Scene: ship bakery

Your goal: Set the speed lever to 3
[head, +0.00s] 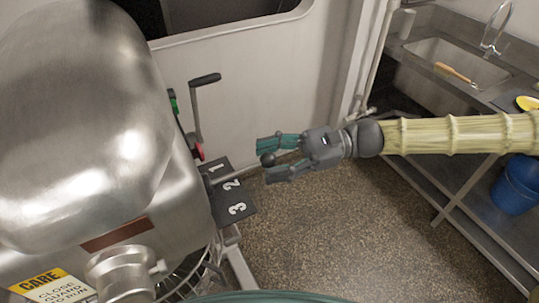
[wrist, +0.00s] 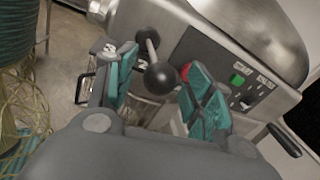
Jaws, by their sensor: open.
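The speed lever is a thin metal rod with a black ball knob (head: 267,159), sticking out from the side of the steel mixer (head: 75,120). Below it a dark plate (head: 236,206) carries the numbers 1, 2 and 3, with 3 nearest the bottom of the head view. The rod passes over the plate near 1 and 2; its exact setting is hard to tell. My gripper (head: 266,162) is open, its teal-padded fingers on either side of the knob. In the wrist view the knob (wrist: 161,77) sits between the fingers, with no clear contact.
A black crank handle (head: 204,80) rises behind the plate. Green (head: 173,100) and red (head: 198,151) buttons are on the mixer's side. A steel sink counter (head: 460,70) stands right, with a blue bucket (head: 518,185) beneath. The floor below my arm is clear.

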